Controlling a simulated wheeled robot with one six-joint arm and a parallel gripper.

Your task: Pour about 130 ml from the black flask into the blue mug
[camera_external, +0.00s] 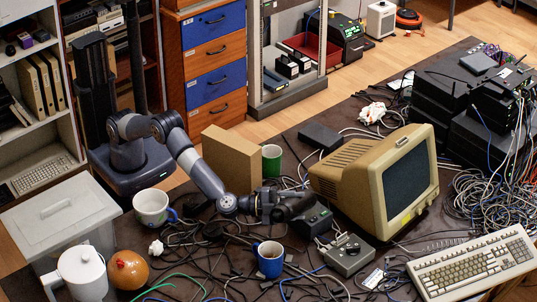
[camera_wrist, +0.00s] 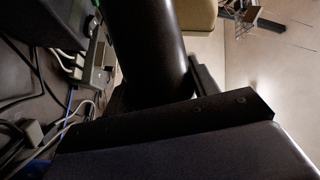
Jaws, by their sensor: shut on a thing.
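The black flask is a dark, smooth cylinder (camera_wrist: 150,45) that fills the upper middle of the wrist view. My gripper (camera_external: 280,203) is shut on it; a dark finger of it (camera_wrist: 190,112) lies across the flask in the wrist view. In the external view the flask (camera_external: 293,204) is a dark shape at the end of my arm, hard to tell from the gripper; its tilt and mouth cannot be made out. The blue mug (camera_external: 270,262) stands upright on the table, nearer the camera than my gripper and a little left of it. Its contents cannot be made out.
A beige monitor (camera_external: 378,180) and a grey switch box (camera_external: 346,254) stand right of my gripper. A cardboard box (camera_external: 231,158) and a green mug (camera_external: 272,158) stand behind. A white mug (camera_external: 150,205) is at left. Loose cables (camera_external: 185,268) cover much of the table.

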